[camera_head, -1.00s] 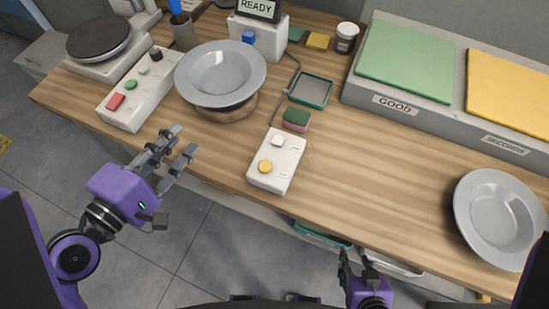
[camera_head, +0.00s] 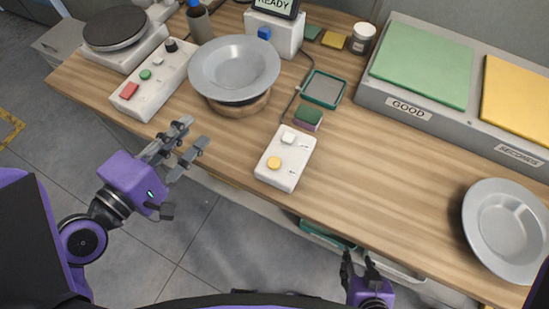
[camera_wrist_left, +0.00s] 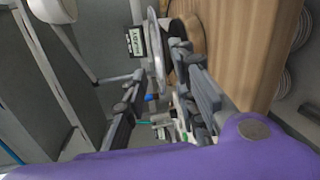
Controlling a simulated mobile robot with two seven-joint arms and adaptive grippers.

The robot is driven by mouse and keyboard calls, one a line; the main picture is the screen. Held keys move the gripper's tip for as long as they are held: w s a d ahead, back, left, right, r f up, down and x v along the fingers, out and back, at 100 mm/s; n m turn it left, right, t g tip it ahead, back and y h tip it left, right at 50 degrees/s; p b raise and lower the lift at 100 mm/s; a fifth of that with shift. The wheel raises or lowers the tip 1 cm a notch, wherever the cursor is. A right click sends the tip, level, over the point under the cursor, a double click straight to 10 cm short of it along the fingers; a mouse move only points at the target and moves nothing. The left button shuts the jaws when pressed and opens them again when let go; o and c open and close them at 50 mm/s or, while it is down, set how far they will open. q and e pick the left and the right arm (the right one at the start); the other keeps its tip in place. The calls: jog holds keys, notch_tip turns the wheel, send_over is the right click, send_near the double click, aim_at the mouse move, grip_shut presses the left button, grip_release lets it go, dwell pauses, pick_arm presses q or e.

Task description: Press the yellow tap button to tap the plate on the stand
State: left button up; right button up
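The yellow tap button (camera_head: 274,163) sits on the near end of a white box (camera_head: 293,172), which also has a white button (camera_head: 289,137). A grey plate (camera_head: 234,64) rests on a round wooden stand (camera_head: 240,105), behind and left of the box. My left gripper (camera_head: 188,138) is open and empty, off the table's front edge, left of the white box. In the left wrist view its fingers (camera_wrist_left: 158,105) are apart, with the plate (camera_wrist_left: 157,55) edge-on beyond them. My right gripper (camera_head: 359,267) is low at the front edge, its fingers apart and empty.
A white control box (camera_head: 152,88) with red, green and white buttons stands left of the stand. A display (camera_head: 272,8) reading READY is behind. A sponge (camera_head: 308,118) and tray (camera_head: 324,89) lie right. Another plate (camera_head: 506,228) sits far right. The middle-right tabletop is clear.

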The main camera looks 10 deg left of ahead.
pick_arm(q)
grip_shut()
dwell(1.1)
